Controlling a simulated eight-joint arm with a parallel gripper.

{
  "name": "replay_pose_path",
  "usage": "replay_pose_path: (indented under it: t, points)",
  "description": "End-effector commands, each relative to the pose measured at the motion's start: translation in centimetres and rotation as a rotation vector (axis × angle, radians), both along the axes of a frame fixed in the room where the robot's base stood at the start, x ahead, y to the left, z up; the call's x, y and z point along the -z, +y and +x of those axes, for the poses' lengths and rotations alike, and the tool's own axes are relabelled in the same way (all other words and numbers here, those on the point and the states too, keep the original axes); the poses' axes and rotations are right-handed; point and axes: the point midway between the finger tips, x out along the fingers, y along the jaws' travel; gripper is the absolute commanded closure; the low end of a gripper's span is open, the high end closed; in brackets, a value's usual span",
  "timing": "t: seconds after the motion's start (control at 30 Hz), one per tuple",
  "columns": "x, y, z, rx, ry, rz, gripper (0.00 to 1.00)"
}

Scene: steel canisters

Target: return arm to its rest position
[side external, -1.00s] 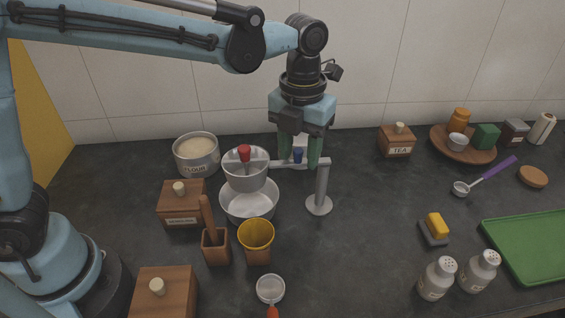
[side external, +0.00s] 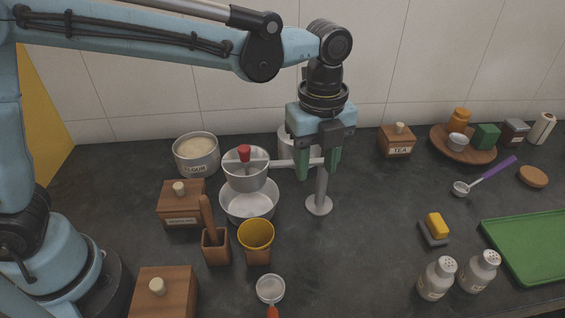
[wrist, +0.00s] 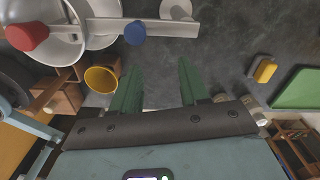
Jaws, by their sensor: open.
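My gripper (side external: 318,174) hangs pointing down in front of the upper part of a grey stand (side external: 319,195), its green fingers apart with nothing visible between them. In the wrist view my gripper (wrist: 159,78) is also open and empty, over bare counter. The stand's arm reaches left to a metal hopper (side external: 246,175) with a red knob (side external: 244,153), above a white bowl (side external: 249,203). A blue knob (wrist: 135,32) on the stand's arm shows in the wrist view; it is hidden in the side view.
A flour canister (side external: 196,156), wooden boxes, a yellow cup (side external: 256,237) and a sieve-like scoop (side external: 270,289) stand left and in front. A tea box (side external: 397,142), round tray (side external: 440,147), shakers and a green tray (side external: 530,245) lie right.

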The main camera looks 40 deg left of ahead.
Motion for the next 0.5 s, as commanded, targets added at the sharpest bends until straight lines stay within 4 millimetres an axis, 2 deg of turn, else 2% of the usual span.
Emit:
replay_pose_path:
  t: [0.5]
  points:
    - [0.0, -2.0, 0.9, -0.427, 0.0, 0.0, 0.56]
